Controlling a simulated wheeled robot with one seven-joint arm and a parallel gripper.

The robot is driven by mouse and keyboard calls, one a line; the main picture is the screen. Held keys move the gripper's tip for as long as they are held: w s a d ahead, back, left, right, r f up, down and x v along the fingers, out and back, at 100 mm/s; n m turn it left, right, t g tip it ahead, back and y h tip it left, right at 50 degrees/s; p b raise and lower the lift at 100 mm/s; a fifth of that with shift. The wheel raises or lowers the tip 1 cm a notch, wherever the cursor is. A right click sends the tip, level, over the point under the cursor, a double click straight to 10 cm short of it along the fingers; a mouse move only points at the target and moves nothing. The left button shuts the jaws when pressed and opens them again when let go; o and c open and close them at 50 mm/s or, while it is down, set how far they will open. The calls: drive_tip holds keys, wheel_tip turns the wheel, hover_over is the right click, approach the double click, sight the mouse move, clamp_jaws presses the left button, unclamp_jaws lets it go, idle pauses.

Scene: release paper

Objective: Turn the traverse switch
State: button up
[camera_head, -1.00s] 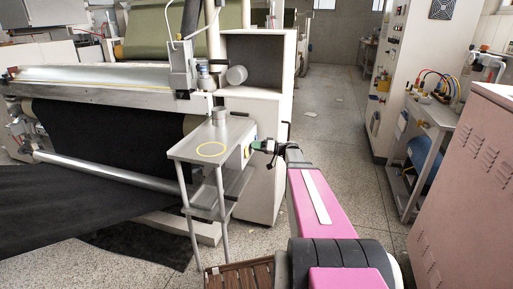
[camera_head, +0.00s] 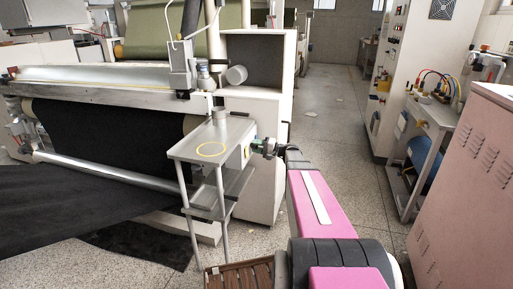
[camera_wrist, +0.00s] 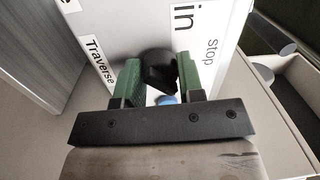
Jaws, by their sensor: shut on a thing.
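The switch panel (camera_wrist: 130,35) is a white face with the printed word "Traverse" (camera_wrist: 98,62) at its left, "in" and "stop" at its right. A black switch knob (camera_wrist: 158,68) stands out from it between the green fingers. My gripper (camera_wrist: 159,64) is shut on the knob, one finger on each side. A blue round part (camera_wrist: 166,99) shows between the fingers, nearer the gripper body. In the head view my gripper (camera_head: 265,147) is at the right side of the small grey stand (camera_head: 218,131). The knob is hidden there.
The stand's top bears a yellow ring mark (camera_head: 211,149). A fabric machine (camera_head: 100,85) with black cloth fills the left. A pink cabinet (camera_head: 470,190) and a cart with cables (camera_head: 432,110) stand at the right. The floor aisle (camera_head: 335,120) between is open.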

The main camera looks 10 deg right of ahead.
drive_tip(key=shift+m, duration=0.5)
drive_tip(key=o, duration=0.9)
drive_tip(key=shift+o, duration=0.2)
drive_tip(key=v, duration=1.1)
drive_tip(key=shift+a, duration=0.1)
